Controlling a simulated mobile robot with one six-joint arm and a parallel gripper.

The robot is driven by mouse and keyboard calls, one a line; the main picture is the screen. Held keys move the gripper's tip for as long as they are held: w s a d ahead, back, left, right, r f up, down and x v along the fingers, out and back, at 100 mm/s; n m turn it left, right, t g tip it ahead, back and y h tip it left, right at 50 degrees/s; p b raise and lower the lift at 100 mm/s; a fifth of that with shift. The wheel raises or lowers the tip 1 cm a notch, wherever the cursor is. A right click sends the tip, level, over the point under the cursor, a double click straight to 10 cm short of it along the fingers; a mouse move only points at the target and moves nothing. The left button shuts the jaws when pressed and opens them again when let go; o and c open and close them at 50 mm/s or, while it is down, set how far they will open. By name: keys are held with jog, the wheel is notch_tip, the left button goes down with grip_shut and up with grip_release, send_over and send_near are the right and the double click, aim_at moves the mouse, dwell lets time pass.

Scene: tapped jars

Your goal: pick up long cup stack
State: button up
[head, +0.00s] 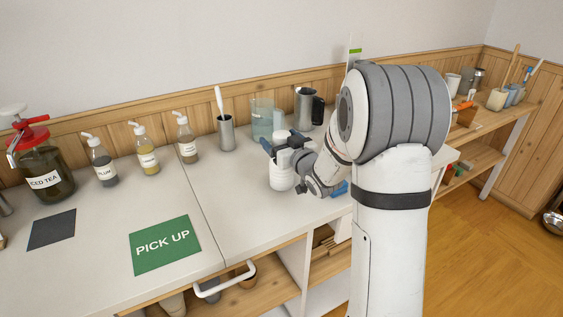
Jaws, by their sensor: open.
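A tall white ribbed stack (281,177), which looks like the long cup stack, stands upright on the pale counter near its front edge, left of my arm. My gripper (279,151) is open at the upper part of the stack and hides some of it. From this one view I cannot tell whether the jaws are around the stack or just beside it, or whether they touch it.
A green PICK UP mat (166,245) lies bare at the front left. Pump bottles (148,158), a red-lidded iced tea jar (45,175), a metal cup (226,132), a clear container (263,120) and a steel pitcher (306,106) line the back. The middle counter is clear.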

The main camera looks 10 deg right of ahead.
jog(key=shift+w+a, duration=0.2)
jog(key=shift+w, duration=0.45)
jog(key=shift+c, duration=0.5)
jog(key=c, duration=1.4)
jog(key=shift+r, duration=0.1)
